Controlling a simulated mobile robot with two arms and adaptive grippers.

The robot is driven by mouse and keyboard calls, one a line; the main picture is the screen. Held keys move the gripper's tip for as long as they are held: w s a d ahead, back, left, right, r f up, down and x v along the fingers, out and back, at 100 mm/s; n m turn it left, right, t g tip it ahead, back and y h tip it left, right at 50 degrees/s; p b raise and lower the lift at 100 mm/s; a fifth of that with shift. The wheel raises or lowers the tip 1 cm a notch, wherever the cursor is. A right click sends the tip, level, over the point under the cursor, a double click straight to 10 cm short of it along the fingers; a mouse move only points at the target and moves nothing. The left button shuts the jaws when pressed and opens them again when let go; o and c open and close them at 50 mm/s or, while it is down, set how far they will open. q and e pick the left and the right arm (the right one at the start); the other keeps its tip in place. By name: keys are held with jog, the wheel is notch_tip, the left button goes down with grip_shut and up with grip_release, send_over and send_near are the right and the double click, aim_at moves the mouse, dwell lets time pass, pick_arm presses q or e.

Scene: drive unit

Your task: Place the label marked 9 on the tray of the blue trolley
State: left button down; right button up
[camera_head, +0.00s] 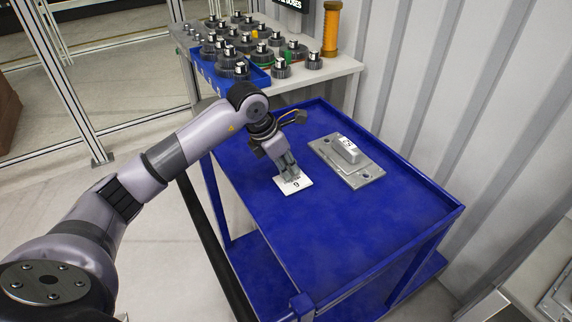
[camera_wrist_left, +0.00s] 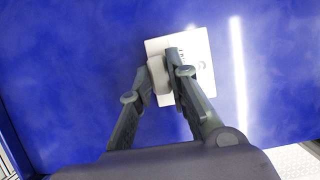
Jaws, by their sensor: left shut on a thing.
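The label marked 9 (camera_head: 301,185) is a small white plate with a raised block on it. It is at the blue trolley's tray (camera_head: 375,230), left of its middle, and appears to lie flat on it or just above; I cannot tell which. My left gripper (camera_head: 288,174) points down at the label and is shut on its block. In the left wrist view the white label (camera_wrist_left: 202,85) shows between and beyond the fingertips (camera_wrist_left: 165,75), partly hidden by them. My right gripper is not in view.
A grey metal plate with a raised, numbered block (camera_head: 352,165) lies on the tray to the right of the label. A white table with several gears and a blue bin (camera_head: 258,78) stands behind. A corrugated wall (camera_head: 475,110) runs along the right. The tray's front is clear.

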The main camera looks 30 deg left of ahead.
pick_arm(q)
jog(key=shift+f, duration=0.15)
jog(key=c, duration=1.5)
grip_release()
jog(key=shift+c, duration=0.2)
jog(key=shift+r, duration=0.45)
jog(key=v, duration=1.1)
jog(key=shift+s+r, duration=0.2)
jog(key=shift+a, duration=0.1)
